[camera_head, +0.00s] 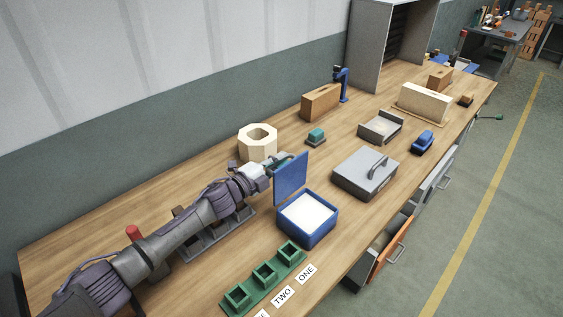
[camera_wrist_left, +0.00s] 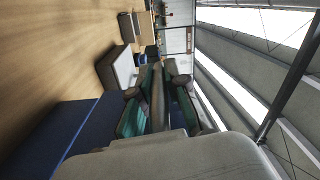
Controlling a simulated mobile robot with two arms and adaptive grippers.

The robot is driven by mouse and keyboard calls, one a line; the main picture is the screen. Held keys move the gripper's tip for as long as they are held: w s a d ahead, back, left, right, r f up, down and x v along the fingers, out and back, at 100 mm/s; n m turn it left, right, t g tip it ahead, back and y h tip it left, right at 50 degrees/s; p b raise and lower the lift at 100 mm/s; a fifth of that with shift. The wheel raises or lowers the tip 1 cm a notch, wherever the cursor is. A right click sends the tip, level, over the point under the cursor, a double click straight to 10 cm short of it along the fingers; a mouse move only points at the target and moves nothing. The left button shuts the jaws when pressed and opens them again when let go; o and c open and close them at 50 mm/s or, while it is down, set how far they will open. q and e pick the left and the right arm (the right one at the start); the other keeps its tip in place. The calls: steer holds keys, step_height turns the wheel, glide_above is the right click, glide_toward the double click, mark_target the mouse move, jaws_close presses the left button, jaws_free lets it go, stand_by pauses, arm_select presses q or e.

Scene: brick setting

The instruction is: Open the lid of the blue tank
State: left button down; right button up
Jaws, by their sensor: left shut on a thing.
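The blue tank (camera_head: 307,221) stands on the workbench with its top open, showing a white inside. Its blue lid (camera_head: 291,180) stands upright along the tank's far left edge. My left gripper (camera_head: 284,163) is at the upper left part of the lid and is shut on it; the exact grip is hard to see. In the left wrist view, my gripper (camera_wrist_left: 155,100) shows dark fingers with teal parts close together, and a dark blue surface (camera_wrist_left: 60,135) fills the lower left. My right gripper is not in view.
A pale octagonal ring (camera_head: 257,143) stands behind my left arm. A grey box with a handle (camera_head: 365,173) is right of the tank. A green socket block (camera_head: 264,277) lies in front. An orange drawer (camera_head: 389,246) stands open below the bench edge.

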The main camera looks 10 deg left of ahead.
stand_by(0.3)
arm_select(q)
steer(key=c, duration=1.2)
jaws_free()
steer(key=v, duration=1.2)
steer(key=shift+f, duration=0.1)
